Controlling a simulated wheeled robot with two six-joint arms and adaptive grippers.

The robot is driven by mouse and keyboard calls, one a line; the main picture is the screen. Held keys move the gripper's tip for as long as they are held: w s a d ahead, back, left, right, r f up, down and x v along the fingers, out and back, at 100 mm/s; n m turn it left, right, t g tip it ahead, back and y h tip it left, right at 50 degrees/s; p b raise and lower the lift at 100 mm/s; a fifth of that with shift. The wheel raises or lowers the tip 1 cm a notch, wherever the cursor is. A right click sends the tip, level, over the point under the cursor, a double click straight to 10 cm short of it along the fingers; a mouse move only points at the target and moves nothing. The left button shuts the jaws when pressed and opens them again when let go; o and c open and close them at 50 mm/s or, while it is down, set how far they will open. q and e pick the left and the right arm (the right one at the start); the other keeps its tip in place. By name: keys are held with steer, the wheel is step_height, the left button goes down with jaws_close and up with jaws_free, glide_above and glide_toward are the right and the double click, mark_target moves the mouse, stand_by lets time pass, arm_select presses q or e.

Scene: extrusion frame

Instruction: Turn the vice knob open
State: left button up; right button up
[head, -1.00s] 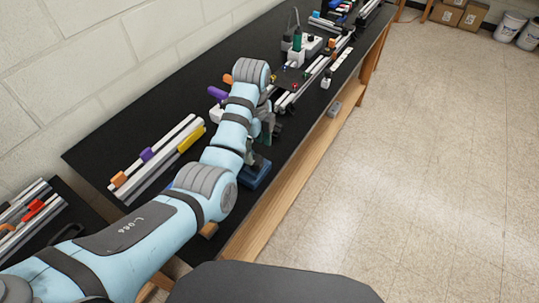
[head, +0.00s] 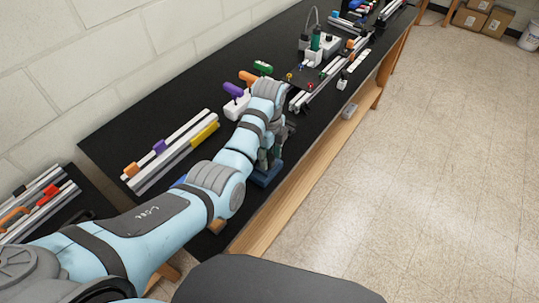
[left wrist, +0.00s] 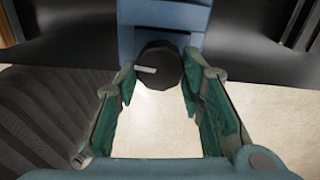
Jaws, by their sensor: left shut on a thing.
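The blue vice (head: 265,176) stands near the front edge of the black bench. It also shows in the left wrist view (left wrist: 165,14) at the top. Its round black knob (left wrist: 158,66) has a pale mark on its face and faces my left wrist camera. My left gripper (left wrist: 160,82), with green finger pads, is shut on the knob, one finger on each side. In the head view my left gripper (head: 273,147) is at the vice, and my own arm hides the knob there. My right gripper is not in view.
Aluminium rails with a yellow block (head: 204,133) lie left of my arm. A white holder with a purple-handled tool (head: 233,90) and an orange-handled tool (head: 248,78) stand behind it. More rails (head: 318,88) lie farther right. The floor in front of the bench is clear.

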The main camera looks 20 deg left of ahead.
mark_target(268, 158)
arm_select(q)
steer(key=shift+f+n, duration=0.1)
steer(key=shift+n, duration=0.7)
steer(key=o, duration=1.1)
steer(key=shift+a, duration=0.15)
steer(key=shift+o, duration=0.2)
step_height(268, 158, up, 8)
steer(key=shift+f, duration=0.25)
